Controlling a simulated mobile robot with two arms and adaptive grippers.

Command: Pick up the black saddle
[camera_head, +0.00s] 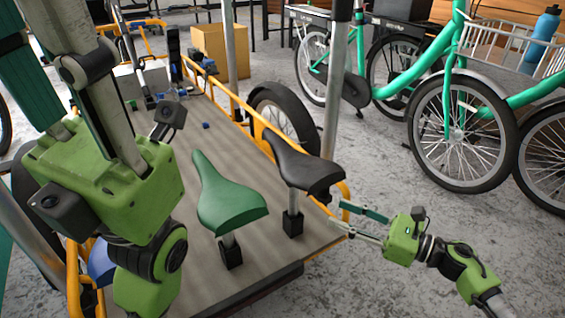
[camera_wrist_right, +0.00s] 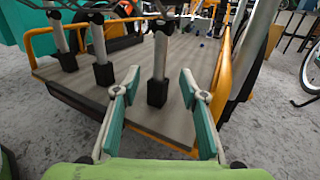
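The black saddle (camera_head: 303,168) sits upright on a silver post in a black clamp (camera_head: 293,222) on the cargo bed, right of the green saddle (camera_head: 222,195). My right gripper (camera_head: 340,219) is open and empty, below and right of the black saddle, clear of it. In the right wrist view its spread fingers (camera_wrist_right: 160,78) point toward the nearest post (camera_wrist_right: 160,55); the saddle top is mostly cut off above. My left gripper's body (camera_head: 100,175) fills the left of the head view, with its fingers upward and tips cut off, so its opening is unclear.
A blue saddle (camera_head: 101,262) is partly hidden behind my left arm. An orange rail (camera_head: 252,112) and a silver pole (camera_head: 336,90) stand near the black saddle. A teal bicycle (camera_head: 425,65) is parked at the right. The concrete floor around my right gripper is clear.

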